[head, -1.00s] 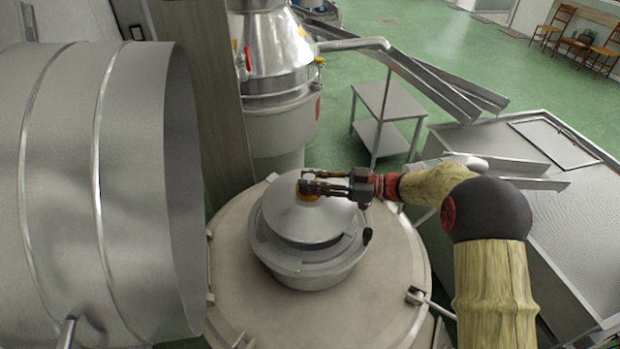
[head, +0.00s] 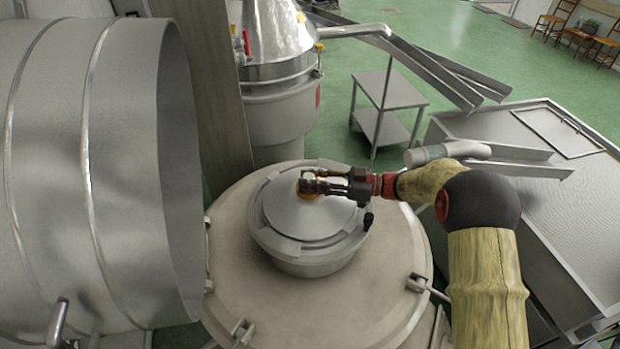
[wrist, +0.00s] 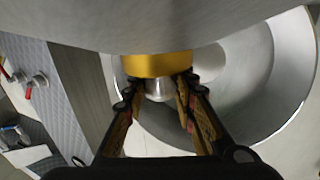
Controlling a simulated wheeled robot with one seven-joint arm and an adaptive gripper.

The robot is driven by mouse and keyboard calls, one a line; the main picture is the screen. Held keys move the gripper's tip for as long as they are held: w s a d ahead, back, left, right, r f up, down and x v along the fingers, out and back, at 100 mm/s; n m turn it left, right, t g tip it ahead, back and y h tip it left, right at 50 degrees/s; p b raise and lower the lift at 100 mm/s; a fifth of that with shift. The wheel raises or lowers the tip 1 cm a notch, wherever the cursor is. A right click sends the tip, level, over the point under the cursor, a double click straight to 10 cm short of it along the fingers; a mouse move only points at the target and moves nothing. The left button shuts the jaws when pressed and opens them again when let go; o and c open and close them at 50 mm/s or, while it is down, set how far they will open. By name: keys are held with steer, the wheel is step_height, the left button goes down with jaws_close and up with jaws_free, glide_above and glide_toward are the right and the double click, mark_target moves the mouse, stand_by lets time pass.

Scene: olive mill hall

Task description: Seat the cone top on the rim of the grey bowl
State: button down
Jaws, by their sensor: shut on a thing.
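The cone top (head: 318,215) is a shallow grey metal cone with a yellow knob (head: 309,194) at its peak. My gripper (head: 306,184) is shut on that knob. The grey bowl (head: 312,268) stands upright below, its wide notched rim showing around the cone top. The cone top looks level and roughly centred, with its edge at or very near the rim; I cannot tell whether it touches all round. In the wrist view the knob (wrist: 158,65) sits between my finger pads, and the cone's grey surface (wrist: 200,25) fills the top.
The bowl stands on a large round pale lid (head: 385,290) with clamps at its edge. A big steel drum (head: 120,170) stands close on the left, a steel vessel (head: 275,110) behind. A small table (head: 390,95) and a steel basin (head: 560,200) are on the right.

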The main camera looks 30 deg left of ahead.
stand_by(0.8)
steer(key=c, duration=1.6)
jaws_free()
steer(key=shift+f, duration=0.1)
steer(key=shift+o, duration=1.1)
steer(key=shift+f, duration=0.25)
steer(key=v, duration=1.2)
steer(key=shift+r, duration=0.15)
